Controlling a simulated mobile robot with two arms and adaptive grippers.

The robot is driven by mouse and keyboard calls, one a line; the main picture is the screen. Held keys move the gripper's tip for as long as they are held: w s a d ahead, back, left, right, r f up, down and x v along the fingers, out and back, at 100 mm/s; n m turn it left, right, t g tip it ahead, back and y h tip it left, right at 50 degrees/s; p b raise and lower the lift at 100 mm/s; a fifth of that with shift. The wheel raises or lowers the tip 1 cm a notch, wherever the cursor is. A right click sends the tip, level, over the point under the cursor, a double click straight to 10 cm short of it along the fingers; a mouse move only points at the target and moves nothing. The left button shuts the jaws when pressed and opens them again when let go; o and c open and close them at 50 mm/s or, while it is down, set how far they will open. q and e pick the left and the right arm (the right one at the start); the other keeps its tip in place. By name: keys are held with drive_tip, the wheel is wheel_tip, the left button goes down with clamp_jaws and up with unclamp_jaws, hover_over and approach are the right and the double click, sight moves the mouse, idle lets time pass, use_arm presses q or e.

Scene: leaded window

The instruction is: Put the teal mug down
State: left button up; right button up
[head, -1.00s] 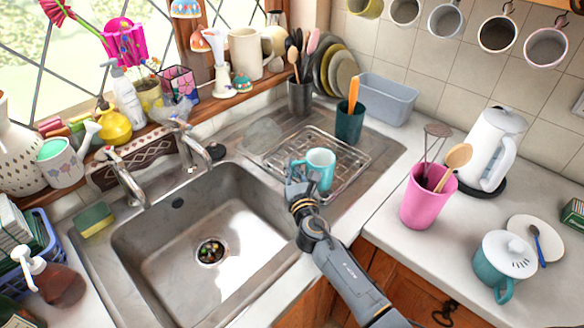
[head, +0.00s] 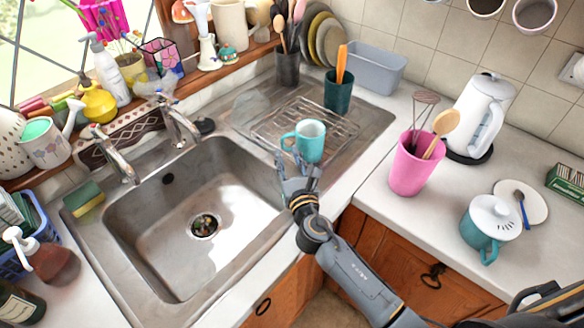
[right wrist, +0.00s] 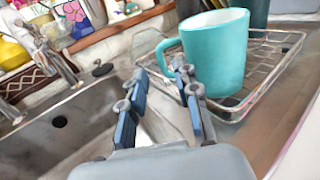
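The teal mug (head: 311,141) stands upright on the wire drying rack (head: 336,157) to the right of the sink. It also shows large in the right wrist view (right wrist: 222,55), with its handle toward my gripper. My right gripper (head: 294,168) is just in front of the mug on the near side, apart from it. In the right wrist view its fingers (right wrist: 158,108) are spread with nothing between them, below and left of the mug. My left gripper is not in view.
The sink basin (head: 160,235) lies open left of the rack. A dark green utensil cup (head: 338,93) and a grey tub (head: 372,67) stand behind it. A pink cup (head: 410,168), a white kettle (head: 482,115) and a lidded teal pot (head: 484,232) stand on the right counter.

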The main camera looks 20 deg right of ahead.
drive_tip(key=shift+s, duration=2.1)
